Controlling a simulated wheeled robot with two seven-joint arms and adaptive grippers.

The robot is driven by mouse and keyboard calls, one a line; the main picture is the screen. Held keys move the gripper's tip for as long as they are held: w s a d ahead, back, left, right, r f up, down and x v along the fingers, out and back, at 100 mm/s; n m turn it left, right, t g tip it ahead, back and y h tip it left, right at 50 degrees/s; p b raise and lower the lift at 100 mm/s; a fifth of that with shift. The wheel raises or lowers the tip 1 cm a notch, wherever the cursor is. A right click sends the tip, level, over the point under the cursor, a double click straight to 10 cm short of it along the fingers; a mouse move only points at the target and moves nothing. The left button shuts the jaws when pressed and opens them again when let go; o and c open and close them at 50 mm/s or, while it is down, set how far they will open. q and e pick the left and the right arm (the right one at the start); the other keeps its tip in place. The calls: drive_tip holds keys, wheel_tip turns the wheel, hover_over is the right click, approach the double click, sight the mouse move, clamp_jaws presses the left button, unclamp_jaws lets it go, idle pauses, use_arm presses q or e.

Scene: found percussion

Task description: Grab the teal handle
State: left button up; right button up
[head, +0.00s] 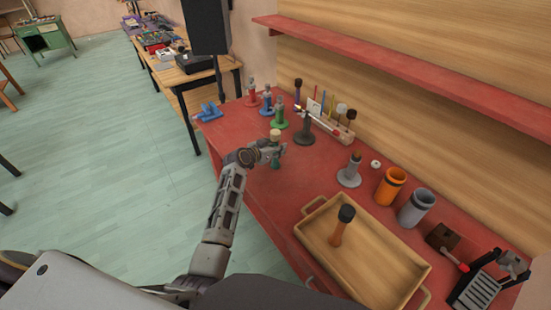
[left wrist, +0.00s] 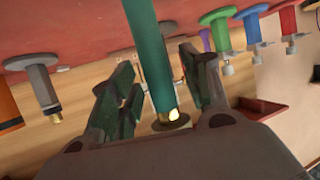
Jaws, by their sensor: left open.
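The teal handle (left wrist: 150,50) stands upright on the red bench and runs between my left gripper's fingers in the left wrist view, which shows the scene upside down. It has a brass-coloured collar near its end. In the head view only part of the teal handle (head: 276,163) shows below my left gripper (head: 272,149). My left gripper is open, with one finger on each side of the handle. In the left wrist view a gap shows between the handle and each finger. My right gripper is not in view.
On the red bench, green (head: 279,119), blue and red handled pieces stand behind. A grey stand (head: 349,172), an orange cup (head: 390,187), a grey cup (head: 416,207) and a wooden tray (head: 318,222) holding a black-headed mallet (head: 341,226) lie to the right. A red shelf (head: 400,65) hangs above.

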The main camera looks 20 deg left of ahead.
sight(275, 132)
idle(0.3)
use_arm(q)
clamp_jaws()
drive_tip(key=shift+r, duration=0.1)
idle(0.4)
drive_tip(key=shift+r, duration=4.95)
